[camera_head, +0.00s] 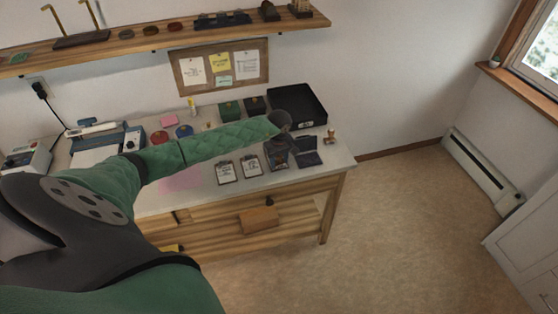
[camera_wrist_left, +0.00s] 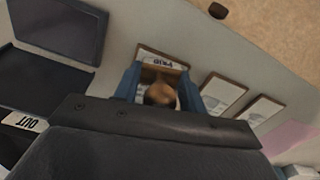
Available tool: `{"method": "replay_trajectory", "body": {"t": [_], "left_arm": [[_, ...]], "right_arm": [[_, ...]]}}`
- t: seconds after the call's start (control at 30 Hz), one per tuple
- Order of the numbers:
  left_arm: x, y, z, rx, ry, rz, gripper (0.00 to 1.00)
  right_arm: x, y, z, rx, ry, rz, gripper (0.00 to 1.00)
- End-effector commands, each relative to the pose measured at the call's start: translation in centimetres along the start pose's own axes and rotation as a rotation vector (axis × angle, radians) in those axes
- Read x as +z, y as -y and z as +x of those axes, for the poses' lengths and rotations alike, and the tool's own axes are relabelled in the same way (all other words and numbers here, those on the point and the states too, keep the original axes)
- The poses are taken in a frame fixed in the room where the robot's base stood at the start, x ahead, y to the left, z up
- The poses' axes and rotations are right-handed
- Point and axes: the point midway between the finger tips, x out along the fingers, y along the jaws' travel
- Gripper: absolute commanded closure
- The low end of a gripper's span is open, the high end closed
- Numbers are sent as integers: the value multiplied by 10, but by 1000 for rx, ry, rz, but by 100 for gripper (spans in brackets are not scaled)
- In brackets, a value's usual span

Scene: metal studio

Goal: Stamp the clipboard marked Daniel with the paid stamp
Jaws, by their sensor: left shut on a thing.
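My left gripper (camera_head: 277,157) is at the far end of the outstretched left arm, low over the right part of the desk. In the left wrist view its blue fingers (camera_wrist_left: 160,92) are shut on a stamp (camera_wrist_left: 160,93) with a rounded wooden handle and a label reading PAID, upside down in that view. Two clipboards (camera_head: 227,172) (camera_head: 251,166) with white sheets lie left of the gripper; they also show in the left wrist view (camera_wrist_left: 222,93) (camera_wrist_left: 263,110). Their names are too small to read. What lies directly under the stamp is mostly hidden. My right gripper is out of view.
A dark, open ink pad (camera_wrist_left: 60,25) lies right of the gripper in the head view. A black tray (camera_head: 297,104) marked OUT stands behind. Another stamp (camera_head: 330,137) stands near the desk's right edge. Pink paper (camera_head: 182,180) lies left of the clipboards.

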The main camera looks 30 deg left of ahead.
Motion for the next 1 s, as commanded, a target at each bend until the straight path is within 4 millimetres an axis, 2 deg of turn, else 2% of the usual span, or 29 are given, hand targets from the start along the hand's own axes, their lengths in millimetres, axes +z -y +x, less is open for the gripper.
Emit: {"method": "replay_trajectory", "body": {"t": [0.17,1.0], "left_arm": [[0,0,-7,0,0,0,81],[0,0,-70,0,0,1,81]], "right_arm": [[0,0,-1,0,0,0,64],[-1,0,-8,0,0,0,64]]}}
